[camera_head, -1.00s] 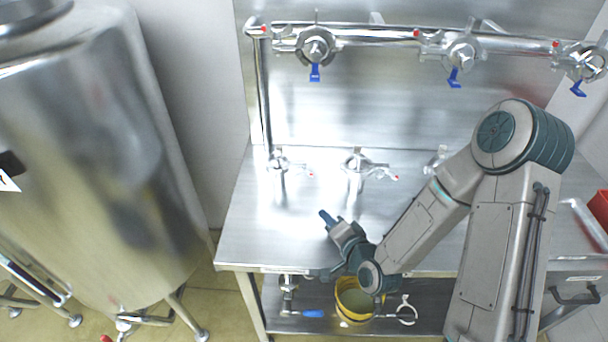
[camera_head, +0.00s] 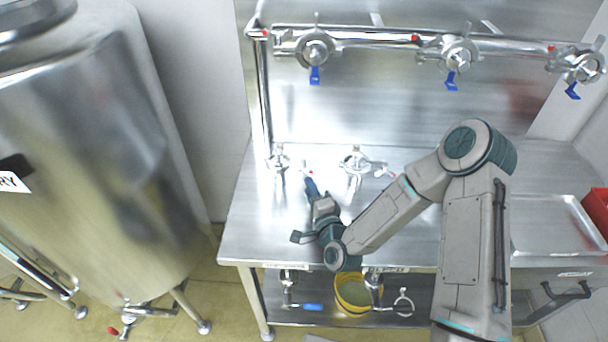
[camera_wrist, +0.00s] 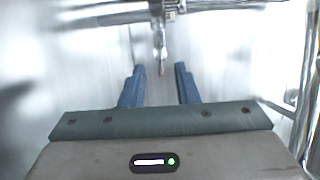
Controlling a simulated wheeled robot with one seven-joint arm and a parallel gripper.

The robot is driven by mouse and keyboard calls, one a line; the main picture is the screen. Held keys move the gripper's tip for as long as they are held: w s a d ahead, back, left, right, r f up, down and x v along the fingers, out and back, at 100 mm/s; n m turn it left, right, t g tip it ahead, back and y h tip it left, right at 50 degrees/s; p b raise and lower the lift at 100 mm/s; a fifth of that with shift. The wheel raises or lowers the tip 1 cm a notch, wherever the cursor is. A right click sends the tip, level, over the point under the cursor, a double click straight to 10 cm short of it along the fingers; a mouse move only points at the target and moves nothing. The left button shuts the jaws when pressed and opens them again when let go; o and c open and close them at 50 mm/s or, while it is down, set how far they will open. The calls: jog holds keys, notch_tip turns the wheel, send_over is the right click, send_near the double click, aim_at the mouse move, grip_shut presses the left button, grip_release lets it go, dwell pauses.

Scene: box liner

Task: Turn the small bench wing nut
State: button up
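Two steel clamp fittings with wing nuts stand at the back of the steel bench (camera_head: 245,235): a left one (camera_head: 278,161) and a middle one (camera_head: 355,162). I cannot tell from the head view which is the small one. My gripper (camera_head: 309,184) is over the bench, just in front of and between them, pointing to the back. In the wrist view my gripper (camera_wrist: 159,72) has its two blue fingers apart with nothing held. A thin steel stem with a reddish tip (camera_wrist: 161,60) lies ahead, between the finger lines, below a horizontal pipe (camera_wrist: 105,17).
Valves with blue handles (camera_head: 452,80) hang on the wall pipe above. A large steel tank (camera_head: 90,160) stands at left. A yellow bucket (camera_head: 340,304) is on the lower shelf. A tray (camera_head: 555,212) and a red bin (camera_head: 598,205) are at right. The bench's front left is clear.

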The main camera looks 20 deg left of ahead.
aim_at(303, 175)
jog(key=shift+p+x, duration=0.55)
jog(key=shift+x, duration=1.9)
grip_shut()
